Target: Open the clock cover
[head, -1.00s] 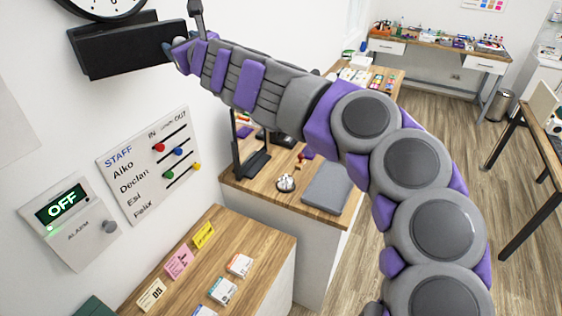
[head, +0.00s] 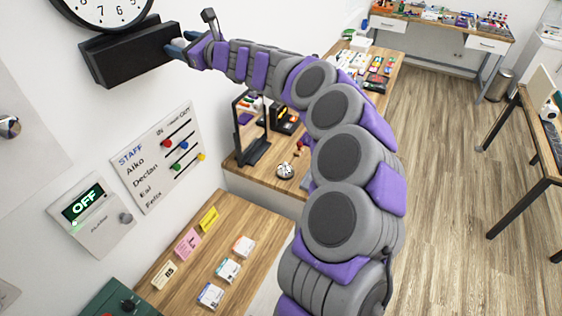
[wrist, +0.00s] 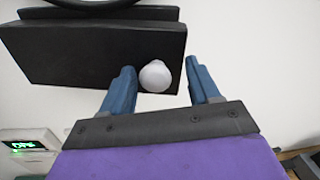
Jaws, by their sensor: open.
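A round clock (head: 107,10) with a black rim hangs on the wall at the top left of the head view, partly cut off. Just below it is a black box-like cover (head: 115,58). The cover's flat front also fills the upper left of the wrist view (wrist: 75,55), with a second black panel edge behind it. A pale round knob (wrist: 155,77) sits near its lower right corner. My gripper (head: 173,47) is at the cover's right end. In the wrist view my gripper (wrist: 160,68) is open, its blue fingers either side of the knob with gaps visible.
A staff board (head: 158,155) with coloured sliders and an alarm panel (head: 92,213) reading OFF are on the wall below. A wooden counter (head: 190,275) with cards and boxes is beneath. Open floor (head: 440,200) lies to the right.

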